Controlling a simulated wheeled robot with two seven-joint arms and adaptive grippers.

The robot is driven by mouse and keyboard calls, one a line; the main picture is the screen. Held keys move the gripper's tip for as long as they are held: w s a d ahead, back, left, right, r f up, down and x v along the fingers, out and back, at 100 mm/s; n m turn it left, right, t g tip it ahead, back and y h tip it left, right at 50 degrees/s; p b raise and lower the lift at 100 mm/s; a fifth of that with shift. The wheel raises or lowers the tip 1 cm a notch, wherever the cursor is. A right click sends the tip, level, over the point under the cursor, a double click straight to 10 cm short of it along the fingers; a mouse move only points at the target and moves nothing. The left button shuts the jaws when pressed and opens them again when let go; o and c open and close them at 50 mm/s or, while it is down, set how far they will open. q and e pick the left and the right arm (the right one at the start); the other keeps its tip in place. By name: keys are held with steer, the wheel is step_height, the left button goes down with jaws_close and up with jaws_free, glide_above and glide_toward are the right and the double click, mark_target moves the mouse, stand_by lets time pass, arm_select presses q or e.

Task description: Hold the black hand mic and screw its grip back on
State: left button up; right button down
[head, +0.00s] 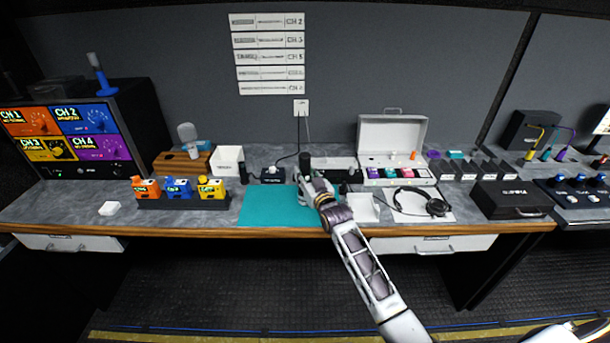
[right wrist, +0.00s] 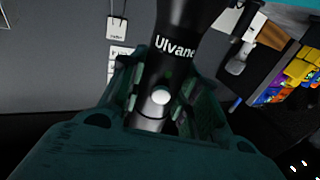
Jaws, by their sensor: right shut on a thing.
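The black hand mic (head: 305,161) stands roughly upright above the back of the teal mat (head: 262,208) in the head view. My right gripper (head: 308,188) is shut on it. In the right wrist view, the black mic body (right wrist: 176,45) with white "Ulvane" lettering and a round pale button sits between the fingers of my right gripper (right wrist: 160,105). The mic's lower end is hidden by the gripper. A small black upright cylinder (head: 243,173) stands beside the white bin; I cannot tell whether it is the loose grip.
Orange, blue and yellow packs (head: 179,188) stand left of the mat. A white bin (head: 227,160) is behind them. Headphones (head: 437,207) and an open white case (head: 392,137) are to the right. The mat's front left is clear.

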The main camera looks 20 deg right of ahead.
steer(key=shift+f+b, duration=0.3)
steer(key=shift+f, duration=0.2)
stand_by(0.9)
steer(key=c, duration=1.1)
jaws_free()
steer(key=shift+o, duration=0.7)
steer(key=shift+f, duration=0.15)
steer(key=shift+s, duration=0.15)
steer(key=s+d, duration=0.1)
steer(key=s, duration=1)
steer(key=shift+s+d, duration=0.2)
steer(key=shift+s, duration=0.15)
